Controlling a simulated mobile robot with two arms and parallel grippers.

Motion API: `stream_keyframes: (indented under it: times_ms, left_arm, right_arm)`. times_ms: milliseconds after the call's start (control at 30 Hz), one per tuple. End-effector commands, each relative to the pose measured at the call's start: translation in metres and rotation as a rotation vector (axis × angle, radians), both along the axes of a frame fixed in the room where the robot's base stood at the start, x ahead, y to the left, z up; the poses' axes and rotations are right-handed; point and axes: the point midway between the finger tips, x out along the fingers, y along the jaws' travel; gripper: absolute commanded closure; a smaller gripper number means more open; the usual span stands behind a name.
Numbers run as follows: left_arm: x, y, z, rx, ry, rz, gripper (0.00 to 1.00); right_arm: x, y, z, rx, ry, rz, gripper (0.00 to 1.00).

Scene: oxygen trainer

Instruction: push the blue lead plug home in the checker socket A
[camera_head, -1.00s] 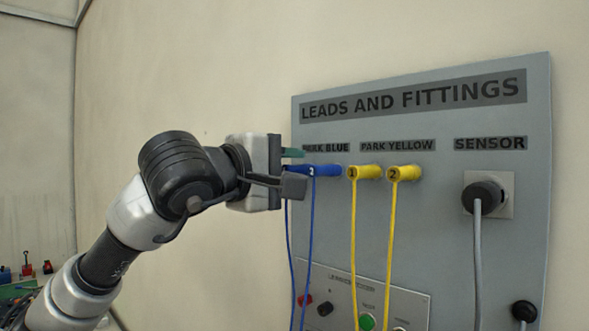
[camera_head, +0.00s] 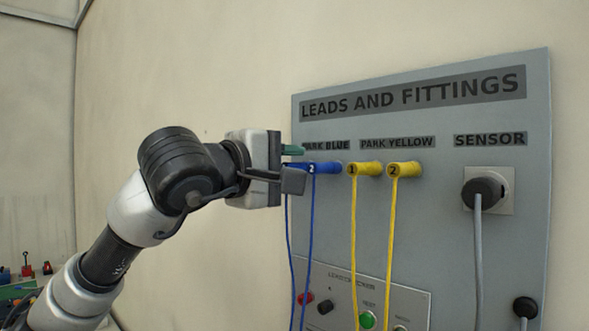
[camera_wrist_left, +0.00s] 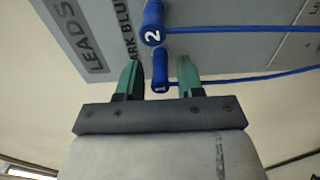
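Two blue lead plugs sit side by side under the PARK BLUE label. The plug marked 2 (camera_head: 325,169) shows in the head view and also in the left wrist view (camera_wrist_left: 152,24). The plug marked 1 (camera_wrist_left: 160,70) shows between the green fingertips in the left wrist view, with a gap on each side. My left gripper (camera_wrist_left: 159,75) is open at the parked plugs; it also shows in the head view (camera_head: 292,166). A red socket (camera_head: 305,298) and a black socket (camera_head: 325,307) are on the checker panel (camera_head: 413,305) below. My right gripper is out of view.
Two yellow plugs, marked 1 (camera_head: 364,169) and 2 (camera_head: 404,169), stick out just right of the blue ones. A black sensor plug (camera_head: 484,192) is farther right on the board (camera_head: 450,120). Blue and yellow cords hang down across the checker panel.

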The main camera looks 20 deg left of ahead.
Motion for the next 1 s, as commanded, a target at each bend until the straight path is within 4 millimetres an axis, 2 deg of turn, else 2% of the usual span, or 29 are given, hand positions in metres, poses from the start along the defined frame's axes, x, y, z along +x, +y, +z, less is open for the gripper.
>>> stream_keyframes:
  times_ms: [67, 300, 567, 1000]
  left_arm:
    - [0.000, 0.000, 0.000, 0.000, 0.000, 0.000, 0.64]
    - [0.000, 0.000, 0.000, 0.000, 0.000, -0.001, 1.00]
    - [-0.001, 0.000, 0.000, 0.000, -0.001, 0.000, 1.00]
    - [-0.018, 0.006, 0.000, 0.000, -0.001, 0.000, 1.00]
  right_arm:
    - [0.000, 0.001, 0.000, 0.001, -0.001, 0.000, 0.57]
    - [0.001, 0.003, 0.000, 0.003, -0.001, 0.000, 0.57]
    - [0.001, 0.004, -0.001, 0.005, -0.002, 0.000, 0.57]
    - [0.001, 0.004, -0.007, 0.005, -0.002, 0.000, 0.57]
